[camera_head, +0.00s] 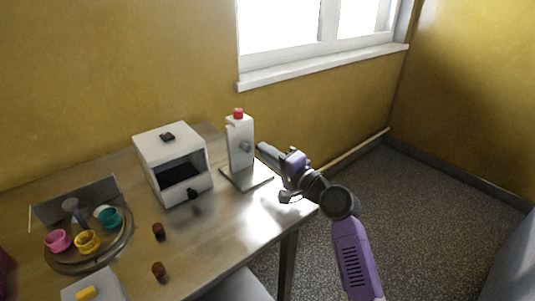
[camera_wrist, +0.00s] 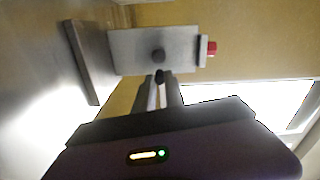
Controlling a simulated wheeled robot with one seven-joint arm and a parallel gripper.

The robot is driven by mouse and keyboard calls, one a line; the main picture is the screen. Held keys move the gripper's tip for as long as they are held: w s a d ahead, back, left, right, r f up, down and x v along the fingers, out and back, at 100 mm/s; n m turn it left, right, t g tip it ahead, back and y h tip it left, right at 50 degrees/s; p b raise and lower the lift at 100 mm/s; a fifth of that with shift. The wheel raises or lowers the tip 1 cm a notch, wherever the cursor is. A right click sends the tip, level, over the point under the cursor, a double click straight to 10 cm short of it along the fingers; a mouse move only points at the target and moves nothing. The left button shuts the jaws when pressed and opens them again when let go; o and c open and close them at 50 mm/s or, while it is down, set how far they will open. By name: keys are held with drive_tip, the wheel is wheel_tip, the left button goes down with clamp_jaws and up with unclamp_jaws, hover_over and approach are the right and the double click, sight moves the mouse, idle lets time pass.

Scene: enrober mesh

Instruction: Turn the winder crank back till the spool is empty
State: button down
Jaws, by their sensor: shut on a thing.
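The winder (camera_head: 238,150) is a pale upright post on a flat base plate near the table's right end, with a red cap on top. A grey round hub (camera_head: 245,147) sits on its side. In the wrist view the winder's post (camera_wrist: 130,48) lies sideways, with a dark hub (camera_wrist: 158,56) and the red cap (camera_wrist: 212,48) at right. My gripper (camera_head: 261,149) reaches it from the right. In the wrist view my gripper (camera_wrist: 162,82) is shut on a small black crank knob (camera_wrist: 160,75), just below the hub. I cannot make out the spool or any winding on it.
A white box machine (camera_head: 172,140) with a dark opening stands left of the winder. A round tray (camera_head: 120,245) with coloured cups is at the left. The wall and window are behind.

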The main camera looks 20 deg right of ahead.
drive_tip(key=c, duration=1.4)
unclamp_jaws()
drive_tip(key=v, duration=0.7)
drive_tip(key=shift+s, duration=0.4)
drive_tip(key=shift+d+r, duration=0.1)
drive_tip(key=shift+d, duration=0.05)
